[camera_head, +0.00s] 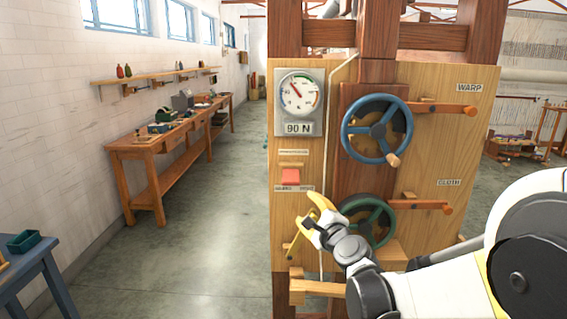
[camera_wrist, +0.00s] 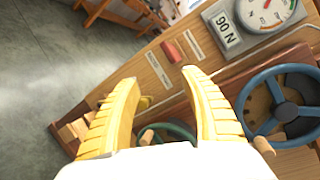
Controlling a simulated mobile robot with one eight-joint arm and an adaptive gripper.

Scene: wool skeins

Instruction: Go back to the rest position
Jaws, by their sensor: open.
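My gripper (camera_head: 318,215) has yellow fingers and is in front of the wooden panel (camera_head: 440,150), left of the green handwheel (camera_head: 376,221) and below a red switch (camera_head: 290,177). In the wrist view my gripper (camera_wrist: 160,85) has its two yellow fingers spread apart with nothing between them. My white and black arm reaches in from the lower right of the head view and hides part of the panel's lower edge. A blue handwheel (camera_head: 377,130) is above the green one.
A gauge (camera_head: 299,95) marked 90 N is at the panel's upper left. Wooden levers (camera_head: 445,109) stick out at the right. A long workbench (camera_head: 165,140) lines the left wall, and a blue table (camera_head: 33,265) is at lower left. The floor between is clear.

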